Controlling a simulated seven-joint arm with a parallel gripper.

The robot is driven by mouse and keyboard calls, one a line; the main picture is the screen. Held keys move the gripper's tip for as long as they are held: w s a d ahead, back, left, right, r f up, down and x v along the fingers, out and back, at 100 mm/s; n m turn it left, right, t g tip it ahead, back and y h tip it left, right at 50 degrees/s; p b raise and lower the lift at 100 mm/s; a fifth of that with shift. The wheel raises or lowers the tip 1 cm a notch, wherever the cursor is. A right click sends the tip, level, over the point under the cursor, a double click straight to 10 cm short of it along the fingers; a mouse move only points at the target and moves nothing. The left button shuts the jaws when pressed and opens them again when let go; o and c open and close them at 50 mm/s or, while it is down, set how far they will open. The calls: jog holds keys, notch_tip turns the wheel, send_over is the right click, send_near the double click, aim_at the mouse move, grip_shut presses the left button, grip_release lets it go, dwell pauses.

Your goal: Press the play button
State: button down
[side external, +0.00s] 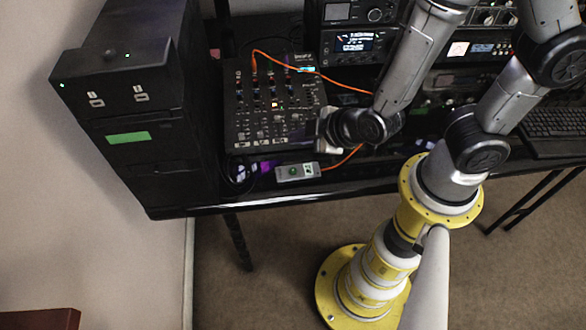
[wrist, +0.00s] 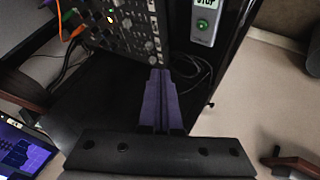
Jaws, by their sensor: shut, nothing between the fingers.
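A small grey box (side external: 297,172) with a round green button (side external: 294,171) and a little pale display lies at the front edge of the black desk, below the mixer. In the wrist view the green button (wrist: 202,25) shows at the upper right, with the display partly cut off above it. I cannot read a play label on it. My gripper (wrist: 160,76) is shut and empty; its purple-looking fingers point toward the mixer's edge, left of and apart from the grey box. In the side view my gripper (side external: 326,130) is at the mixer's right edge, fingertips mostly hidden.
A black mixer (side external: 258,122) with knobs and sliders stands behind the box. An orange cable (side external: 320,76) runs over it, and another reaches the box. A black computer tower (side external: 140,110) stands at left, rack units (side external: 355,42) at the back, a keyboard (side external: 560,120) at right.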

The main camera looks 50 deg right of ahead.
aim_at(297, 173)
jog(key=shift+f, duration=0.15)
jog(key=shift+f, duration=4.25)
jog(key=shift+f, duration=0.15)
jog(key=shift+f, duration=0.25)
jog(key=shift+f, duration=0.3)
jog(key=shift+r, duration=0.75)
